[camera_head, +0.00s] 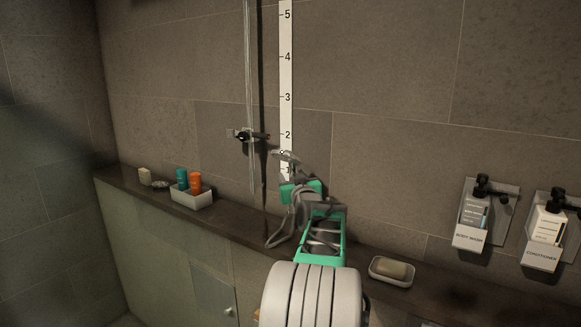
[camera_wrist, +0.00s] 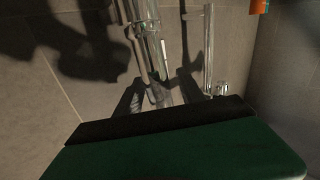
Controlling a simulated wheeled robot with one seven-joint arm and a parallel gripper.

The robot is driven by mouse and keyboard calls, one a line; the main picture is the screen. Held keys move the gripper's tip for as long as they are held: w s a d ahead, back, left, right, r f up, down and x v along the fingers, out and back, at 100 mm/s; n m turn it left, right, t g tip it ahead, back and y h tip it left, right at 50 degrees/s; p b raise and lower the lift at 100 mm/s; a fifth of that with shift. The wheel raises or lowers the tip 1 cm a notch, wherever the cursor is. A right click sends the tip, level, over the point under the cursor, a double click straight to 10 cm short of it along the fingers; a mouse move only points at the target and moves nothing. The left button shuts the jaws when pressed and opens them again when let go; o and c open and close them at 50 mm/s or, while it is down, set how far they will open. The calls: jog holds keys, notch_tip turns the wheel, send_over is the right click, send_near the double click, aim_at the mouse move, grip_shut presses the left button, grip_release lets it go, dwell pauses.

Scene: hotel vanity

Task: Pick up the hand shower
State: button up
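My gripper (camera_wrist: 163,92) is at the lower middle of the wrist view, with two dark fingers spread apart. A shiny chrome piece, which looks like the hand shower (camera_wrist: 157,70), stands between and beyond the fingers. Gaps seem to show beside it; contact is not clear. In the head view, my green and grey wrist is raised against the tiled wall. A pale grey piece near its tip (camera_head: 286,157) may be part of the hand shower or a finger; it is too small to tell.
A chrome rail (camera_head: 248,80) with a valve (camera_head: 245,135) is on the wall by a numbered strip (camera_head: 286,60). The ledge holds a white tray (camera_head: 196,202) with teal and orange bottles, and a soap dish (camera_head: 390,279). Dispensers (camera_head: 472,220) hang at right.

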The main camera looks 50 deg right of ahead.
grip_shut()
dwell(0.6)
